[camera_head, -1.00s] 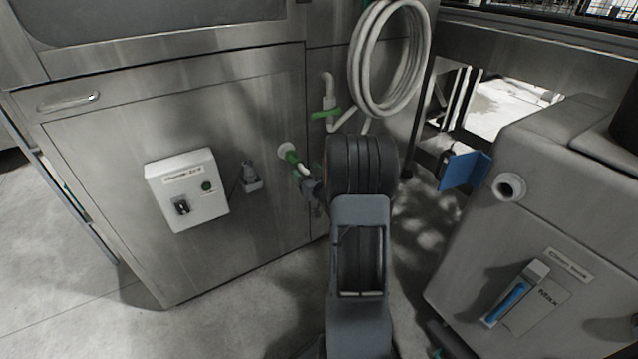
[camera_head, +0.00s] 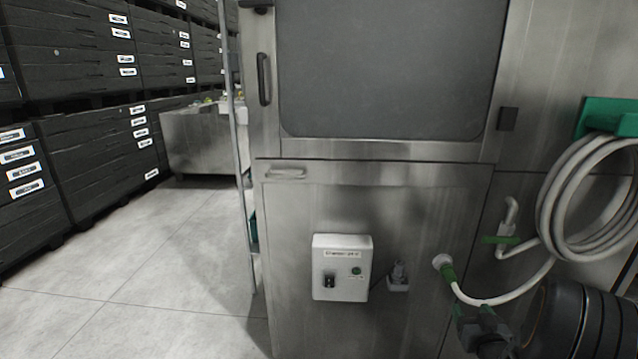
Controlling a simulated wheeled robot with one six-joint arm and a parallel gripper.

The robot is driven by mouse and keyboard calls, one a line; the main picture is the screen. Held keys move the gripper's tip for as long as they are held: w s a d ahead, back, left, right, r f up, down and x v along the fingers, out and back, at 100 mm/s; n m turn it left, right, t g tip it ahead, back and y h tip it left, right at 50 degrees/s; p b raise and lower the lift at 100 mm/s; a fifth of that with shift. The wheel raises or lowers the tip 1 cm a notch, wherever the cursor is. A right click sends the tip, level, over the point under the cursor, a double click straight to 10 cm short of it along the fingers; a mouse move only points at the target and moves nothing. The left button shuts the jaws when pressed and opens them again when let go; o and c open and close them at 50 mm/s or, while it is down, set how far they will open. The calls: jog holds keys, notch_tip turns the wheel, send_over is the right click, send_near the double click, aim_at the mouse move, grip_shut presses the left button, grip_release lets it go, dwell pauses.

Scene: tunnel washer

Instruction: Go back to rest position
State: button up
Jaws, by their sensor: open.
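My gripper (camera_head: 480,328) is at the lower right, dark, small and partly cut off by the frame's bottom. It is open, below the white hose (camera_head: 500,299). My dark ribbed arm link fills the bottom right corner.
The steel washer cabinet (camera_head: 390,215) stands close ahead, with a white control box (camera_head: 341,284). A hose coil (camera_head: 562,205) hangs from a green holder (camera_head: 606,117) at right. Black crates (camera_head: 75,60) are stacked at left. The floor (camera_head: 140,270) at left is clear.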

jog(key=a+r+g+p, duration=0.3)
jog(key=a+r+p, duration=0.2)
jog(key=r+p, duration=0.5)
jog(key=a+r+g+p, duration=0.4)
jog(key=a+r+p, duration=0.25)
jog(key=r, duration=0.65)
jog(key=s+a+r+n+g+y+p, duration=0.1)
jog(key=s+a+r+g+p, duration=0.5)
jog(key=s+a+r+p, duration=0.6)
notch_tip(320, 180, up, 3)
jog(key=s+a+y, duration=0.1)
jog(key=s, duration=0.1)
jog(key=shift+s+n+y+p, duration=0.3)
jog(key=shift+s+y+p, duration=0.05)
jog(key=shift+s+y, duration=0.05)
jog(key=shift+f, duration=0.1)
jog(key=shift+c, duration=0.4)
